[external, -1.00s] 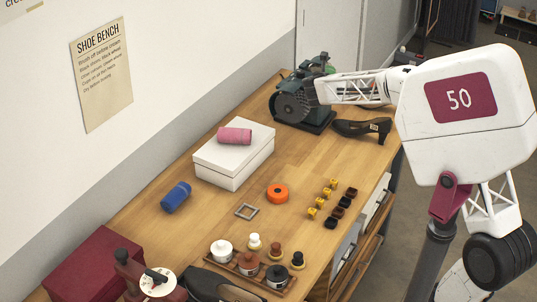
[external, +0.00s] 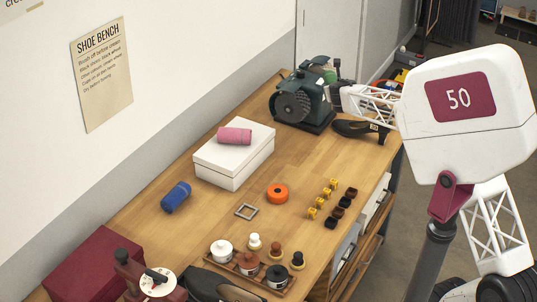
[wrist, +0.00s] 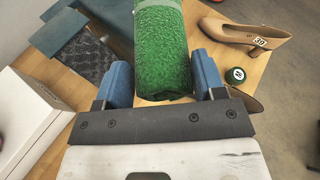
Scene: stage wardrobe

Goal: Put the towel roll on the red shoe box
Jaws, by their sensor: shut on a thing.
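A green towel roll (wrist: 162,50) sits between the two blue fingers of my gripper (wrist: 162,78) in the wrist view; my gripper is shut on it. In the external view the green roll (external: 329,75) is partly hidden behind the grinder, with my gripper (external: 336,72) beside it at the bench's far end. The closed dark red shoe box (external: 95,265) is at the near left end against the wall, its top bare in view. A pink towel roll (external: 235,136) lies on the white shoe box (external: 232,160). A blue towel roll (external: 176,197) lies on the bench.
The green bench grinder (external: 300,100) and a black heeled shoe (external: 362,129) stand near my gripper.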

